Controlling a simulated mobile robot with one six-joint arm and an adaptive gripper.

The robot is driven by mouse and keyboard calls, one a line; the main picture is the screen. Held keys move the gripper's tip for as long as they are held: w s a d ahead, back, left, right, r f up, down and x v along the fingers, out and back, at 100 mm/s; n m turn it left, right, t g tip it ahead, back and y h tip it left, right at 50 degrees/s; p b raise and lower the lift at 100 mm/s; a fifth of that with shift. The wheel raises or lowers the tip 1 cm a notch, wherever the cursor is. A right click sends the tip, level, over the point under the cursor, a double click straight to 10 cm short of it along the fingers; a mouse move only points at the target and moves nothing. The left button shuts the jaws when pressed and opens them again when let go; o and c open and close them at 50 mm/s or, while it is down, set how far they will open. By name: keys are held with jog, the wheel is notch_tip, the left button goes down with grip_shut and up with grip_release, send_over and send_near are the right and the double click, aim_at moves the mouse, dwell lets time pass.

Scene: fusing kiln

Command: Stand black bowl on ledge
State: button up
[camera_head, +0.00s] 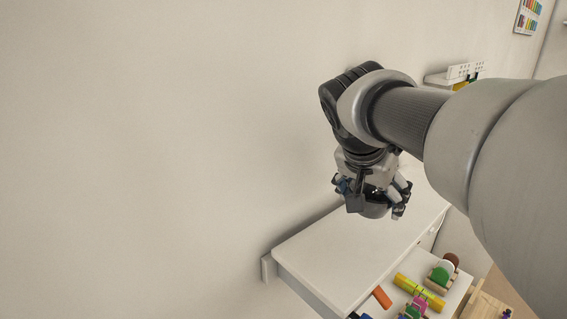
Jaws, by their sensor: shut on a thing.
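My gripper (374,195) hangs pointing down from my arm in the upper right half of the head view. It is shut on a dark bowl (374,209), of which only a small part shows between and below the fingers. The rest of the bowl is hidden by the gripper. A white ledge (345,256) runs along the wall below, and the gripper and bowl appear over its farther part. I cannot tell whether the bowl touches the ledge.
The ledge's nearer part is bare. Below it at the right, a lower surface holds a yellow cylinder (418,292), an orange block (382,297), a green piece (440,275) and other coloured items. A small shelf (437,79) is on the wall behind my arm.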

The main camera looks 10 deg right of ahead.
aim_at(366, 231)
jog(key=shift+w+a+f+b, duration=0.15)
jog(key=shift+w+f+b, duration=0.05)
jog(key=shift+b, duration=0.1)
notch_tip(366, 231, down, 6)
jog(key=b, duration=0.5)
jog(key=shift+r, duration=0.25)
jog(key=shift+s+f+b, duration=0.1)
jog(key=shift+f+b, duration=0.7)
dwell(0.9)
jog(key=o, duration=1.1)
jog(key=shift+o, duration=0.4)
jog(key=shift+r, duration=0.1)
jog(key=w+d+r+p+v, duration=0.1)
jog(key=p+v, duration=0.1)
jog(key=v, duration=1.2)
jog(key=shift+r+p, duration=0.2)
jog(key=shift+p, duration=0.1)
